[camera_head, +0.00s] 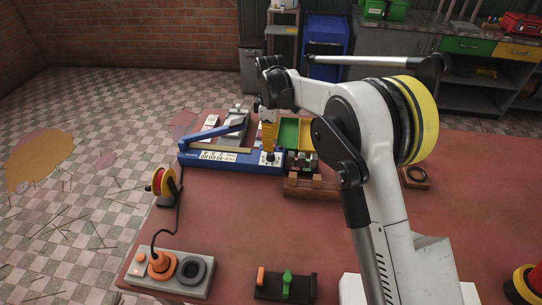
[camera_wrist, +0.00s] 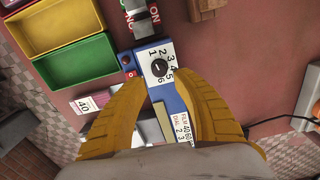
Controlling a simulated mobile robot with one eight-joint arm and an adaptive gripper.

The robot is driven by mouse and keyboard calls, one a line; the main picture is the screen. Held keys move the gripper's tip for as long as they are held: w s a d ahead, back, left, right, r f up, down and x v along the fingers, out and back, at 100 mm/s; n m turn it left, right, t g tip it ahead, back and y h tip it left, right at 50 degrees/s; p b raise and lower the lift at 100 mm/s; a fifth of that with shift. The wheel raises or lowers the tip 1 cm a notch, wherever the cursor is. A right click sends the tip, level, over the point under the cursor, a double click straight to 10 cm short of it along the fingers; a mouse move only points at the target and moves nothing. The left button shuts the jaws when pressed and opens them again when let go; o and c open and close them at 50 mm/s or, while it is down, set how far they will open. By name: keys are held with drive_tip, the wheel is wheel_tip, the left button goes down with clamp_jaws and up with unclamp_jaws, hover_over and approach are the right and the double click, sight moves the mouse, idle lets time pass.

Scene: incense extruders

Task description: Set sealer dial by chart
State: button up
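The blue sealer (camera_head: 230,159) lies on the red table. Its dial (camera_wrist: 159,68) is a dark round knob with a pale mark, on a white plate with numbers 1 to 6. I cannot tell for certain which number the mark points at. The chart (camera_head: 217,156) on the sealer's side has a FILM row and a DIAL row; part of it shows in the wrist view (camera_wrist: 183,130), with 40 and 60 above 2 and 3. A card reading 40 (camera_wrist: 85,104) lies beside the sealer. My gripper (camera_wrist: 162,77) is open, yellow fingers pointing down over the dial, one to each side; contact is unclear.
A yellow tray (camera_wrist: 50,22) and a green tray (camera_wrist: 76,62) stand beside the sealer. A wooden-based device (camera_head: 310,186) is close on the right.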

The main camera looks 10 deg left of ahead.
sight(271, 154)
wheel_tip(271, 154, down, 6)
drive_tip(key=shift+f+b, duration=0.2)
drive_tip(key=shift+b, duration=0.55)
clamp_jaws()
